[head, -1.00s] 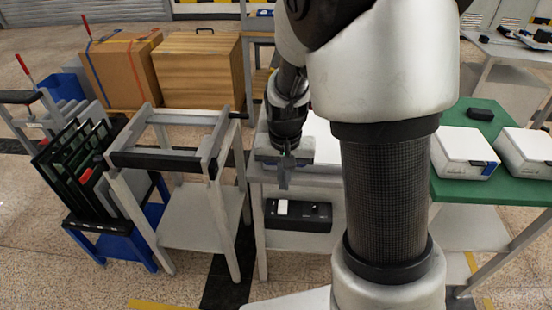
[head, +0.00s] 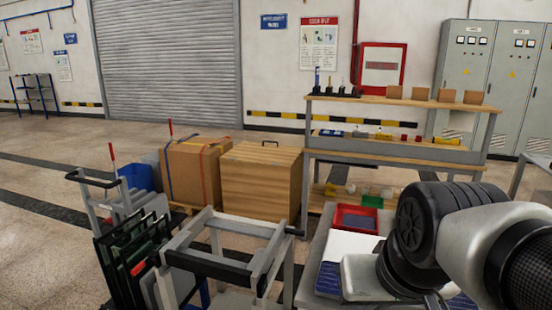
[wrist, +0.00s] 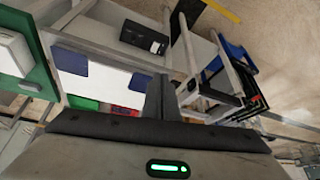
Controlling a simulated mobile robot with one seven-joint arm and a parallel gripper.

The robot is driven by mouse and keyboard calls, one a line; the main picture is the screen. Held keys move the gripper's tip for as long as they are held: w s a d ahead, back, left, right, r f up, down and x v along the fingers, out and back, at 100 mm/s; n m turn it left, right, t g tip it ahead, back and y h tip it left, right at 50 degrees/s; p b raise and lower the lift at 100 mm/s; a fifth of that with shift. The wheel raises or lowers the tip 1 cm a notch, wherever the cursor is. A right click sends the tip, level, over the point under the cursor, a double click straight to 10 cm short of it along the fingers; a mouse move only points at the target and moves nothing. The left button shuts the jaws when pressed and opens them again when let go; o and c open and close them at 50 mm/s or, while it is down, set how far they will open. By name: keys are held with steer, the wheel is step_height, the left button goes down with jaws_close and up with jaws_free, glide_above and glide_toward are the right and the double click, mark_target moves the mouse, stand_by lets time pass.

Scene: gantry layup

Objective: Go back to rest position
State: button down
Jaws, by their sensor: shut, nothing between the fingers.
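My gripper (wrist: 158,100) shows in the wrist view with its fingers together and nothing between them. It hangs over the pale worktable, clear of the things around it as far as I can tell. In the head view my arm fills the lower right, and the fingers are out of sight there. The worktable (wrist: 110,70) carries two blue pads (wrist: 70,60), a red tray (wrist: 125,111) and a green tray (wrist: 82,102).
A grey metal frame stand (head: 230,255) stands left of the worktable, beside a rack of dark panels (head: 130,260). Two large boxes (head: 262,182) and a shelved bench (head: 400,150) stand behind. A green-topped table (wrist: 35,75) with a white case (wrist: 14,52) shows in the wrist view.

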step_height(320, 180, up, 19)
steer(key=s+p, duration=0.2)
steer(key=p, duration=1.6)
steer(key=shift+d, duration=0.1)
